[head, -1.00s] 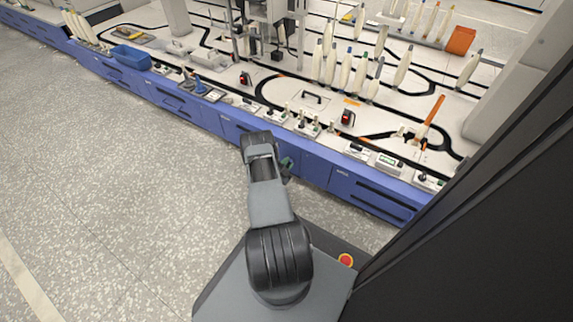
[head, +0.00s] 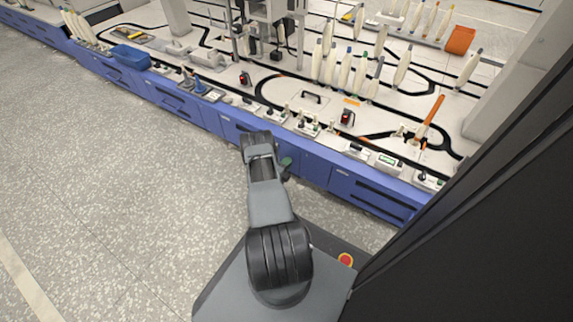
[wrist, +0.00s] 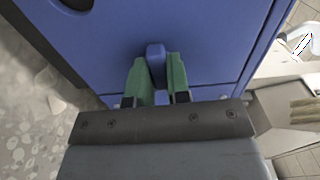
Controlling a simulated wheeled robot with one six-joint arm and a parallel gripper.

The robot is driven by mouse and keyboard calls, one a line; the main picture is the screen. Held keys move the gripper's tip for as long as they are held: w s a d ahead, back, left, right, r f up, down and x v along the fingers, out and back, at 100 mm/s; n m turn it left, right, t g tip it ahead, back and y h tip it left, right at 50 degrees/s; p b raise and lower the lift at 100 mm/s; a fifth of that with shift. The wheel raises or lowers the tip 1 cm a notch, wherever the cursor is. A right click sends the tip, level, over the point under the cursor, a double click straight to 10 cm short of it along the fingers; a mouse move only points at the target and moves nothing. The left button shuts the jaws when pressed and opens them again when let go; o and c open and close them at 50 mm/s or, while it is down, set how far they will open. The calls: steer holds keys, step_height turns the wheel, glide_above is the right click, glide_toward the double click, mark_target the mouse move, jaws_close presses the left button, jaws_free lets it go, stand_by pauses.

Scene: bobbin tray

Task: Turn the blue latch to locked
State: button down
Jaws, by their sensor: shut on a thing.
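The blue latch (wrist: 155,60) is a small rounded blue bar on a blue cabinet front, seen in the wrist view. My gripper (wrist: 157,76) has green fingers, one on each side of the latch, and is shut on it. The bar points nearly straight up and down in the wrist picture. In the head view my gripper (head: 286,165) shows only as a bit of green beside my arm, close to the blue cabinet front. The latch is hidden there. I cannot read from these frames whether it is locked.
The blue cabinet row (head: 205,117) runs under a long white worktop (head: 300,85). On it stand several pale bobbins (head: 345,70), a blue bin (head: 130,57) and an orange box (head: 461,40). The speckled floor (head: 110,190) to the left is clear.

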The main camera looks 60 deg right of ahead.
stand_by(0.5)
steer(key=c, duration=1.1)
jaws_free()
steer(key=a+p, duration=0.4)
steer(key=a, duration=0.9)
steer(key=shift+a+p, duration=0.4)
steer(key=shift+w, duration=0.1)
